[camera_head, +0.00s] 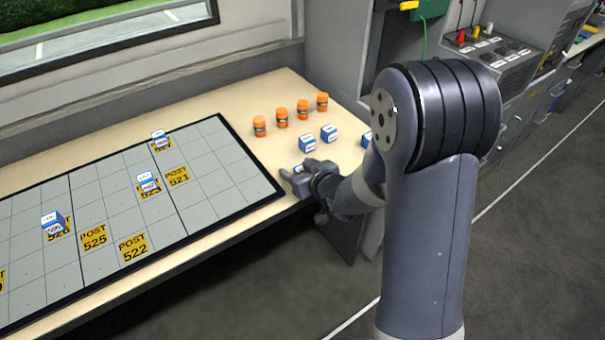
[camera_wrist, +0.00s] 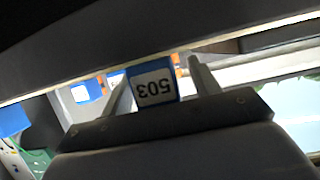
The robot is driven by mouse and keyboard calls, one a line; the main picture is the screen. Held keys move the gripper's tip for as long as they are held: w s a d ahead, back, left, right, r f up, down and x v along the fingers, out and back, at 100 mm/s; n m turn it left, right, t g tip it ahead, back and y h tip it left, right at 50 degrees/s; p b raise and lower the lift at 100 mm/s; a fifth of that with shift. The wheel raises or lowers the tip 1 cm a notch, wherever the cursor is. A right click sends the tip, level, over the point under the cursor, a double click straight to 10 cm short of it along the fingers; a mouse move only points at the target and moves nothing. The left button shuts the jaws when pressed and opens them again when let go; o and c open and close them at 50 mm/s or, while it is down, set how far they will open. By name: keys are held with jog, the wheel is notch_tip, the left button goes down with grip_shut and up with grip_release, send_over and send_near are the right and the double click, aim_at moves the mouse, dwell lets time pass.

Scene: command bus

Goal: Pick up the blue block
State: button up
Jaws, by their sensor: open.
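A blue block (camera_wrist: 153,84) with a white label reading 503, upside down in the wrist view, sits between the two fingers of my gripper (camera_wrist: 158,72). The fingers are apart, one on each side of it; I cannot tell whether either touches it. In the head view my gripper (camera_head: 293,181) is low at the table's front edge, and a block there is mostly hidden by it. More blue blocks stand behind it on the table: one (camera_head: 307,142), another (camera_head: 328,132), and one (camera_head: 366,139) partly hidden by my arm.
Several orange cylinders (camera_head: 281,117) stand in a row at the back of the table (camera_head: 240,93). A grey gridded board (camera_head: 205,160) lies to the left, with blue-and-white blocks (camera_head: 149,184) and yellow POST labels (camera_head: 133,247) on it. Grey cabinets (camera_head: 335,55) rise behind.

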jog(key=shift+c, duration=0.5)
jog(key=c, duration=1)
jog(key=shift+o, duration=0.2)
